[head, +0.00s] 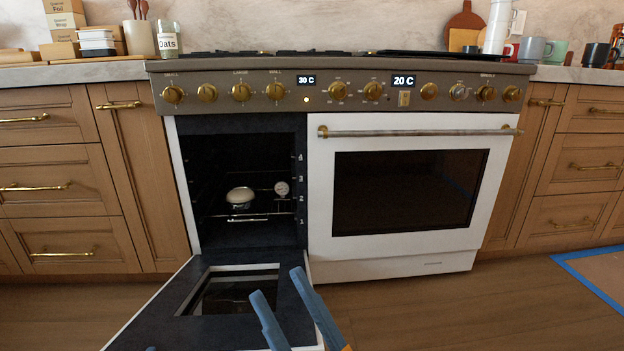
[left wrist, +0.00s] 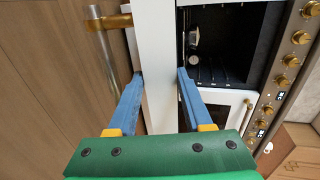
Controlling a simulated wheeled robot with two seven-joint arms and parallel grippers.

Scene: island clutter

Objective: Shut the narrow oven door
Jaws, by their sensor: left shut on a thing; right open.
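The narrow oven door (head: 165,308) hangs open, folded down in front of the dark narrow oven (head: 243,165) at the left of the range. It has a window and a white edge. In the left wrist view, my left gripper (left wrist: 160,75) is shut on the door's white edge (left wrist: 158,50), one blue finger on each side. The door's bar handle (left wrist: 104,50) shows to the left of the fingers. In the head view the left gripper is almost wholly out of frame. My right gripper (head: 277,285) is open, its blue fingers overlapping the door's right part in the picture.
Inside the narrow oven, a rack holds a pale rounded item (head: 240,195) and a round dial (head: 282,188). The wide oven door (head: 400,262) beside it is shut. Wooden cabinets (head: 140,175) flank the range. Blue tape (head: 590,282) marks the floor at right.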

